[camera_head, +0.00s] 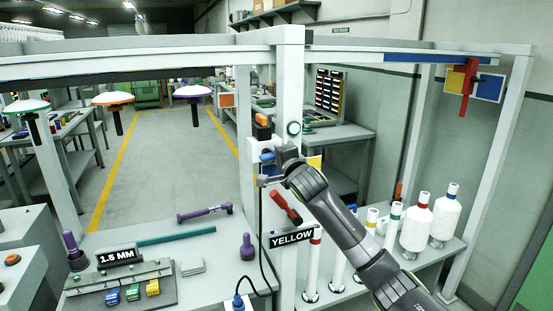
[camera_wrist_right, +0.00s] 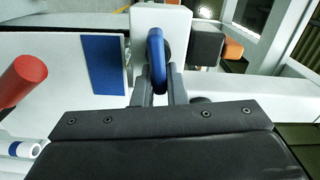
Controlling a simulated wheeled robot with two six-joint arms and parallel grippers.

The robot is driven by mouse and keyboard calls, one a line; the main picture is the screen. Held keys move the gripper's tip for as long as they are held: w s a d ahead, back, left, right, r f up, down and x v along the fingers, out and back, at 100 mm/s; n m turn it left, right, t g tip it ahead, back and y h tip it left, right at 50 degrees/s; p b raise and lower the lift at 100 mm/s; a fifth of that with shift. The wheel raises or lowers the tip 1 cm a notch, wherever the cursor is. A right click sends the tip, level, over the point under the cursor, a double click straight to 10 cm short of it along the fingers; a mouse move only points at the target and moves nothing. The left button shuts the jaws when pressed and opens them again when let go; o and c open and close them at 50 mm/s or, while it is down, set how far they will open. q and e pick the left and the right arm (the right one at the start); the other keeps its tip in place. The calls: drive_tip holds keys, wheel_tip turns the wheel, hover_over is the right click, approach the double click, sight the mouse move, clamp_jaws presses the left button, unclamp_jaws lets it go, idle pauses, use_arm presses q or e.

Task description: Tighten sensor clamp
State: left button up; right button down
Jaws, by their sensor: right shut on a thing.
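My right gripper (camera_head: 270,167) reaches the upright post in the middle of the head view. In the right wrist view its two fingers are closed around a blue clamp knob (camera_wrist_right: 156,48), seen edge-on as a narrow loop. The knob also shows in the head view (camera_head: 267,157). It sits against a white clamp block (camera_wrist_right: 176,17). A dark sensor (camera_wrist_right: 207,44) with an orange end (camera_wrist_right: 233,49) sits beside the block; it shows above the gripper in the head view (camera_head: 262,131). The clamp's contact with the post is partly hidden. My left gripper is out of view.
A red-handled lever (camera_head: 285,205) hangs just below my right gripper, near the "YELLOW" sign (camera_head: 292,238). A black cable (camera_head: 261,225) runs down to the table. White yarn cones (camera_head: 416,225) stand at right. A purple-handled tool (camera_head: 205,213) lies on the table at left.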

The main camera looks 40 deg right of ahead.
drive_tip(key=shift+f+m+b, duration=0.2)
drive_tip(key=shift+m+b, duration=0.15)
drive_tip(key=shift+m, duration=0.45)
drive_tip(key=c, duration=1.5)
unclamp_jaws()
drive_tip(key=shift+o, duration=0.2)
drive_tip(key=shift+s, duration=0.15)
drive_tip(key=shift+s, duration=0.25)
drive_tip(key=b+v, duration=0.4)
drive_tip(key=v, duration=1.2)
drive_tip(key=shift+s+b, duration=0.3)
drive_tip(key=shift+s, duration=0.05)
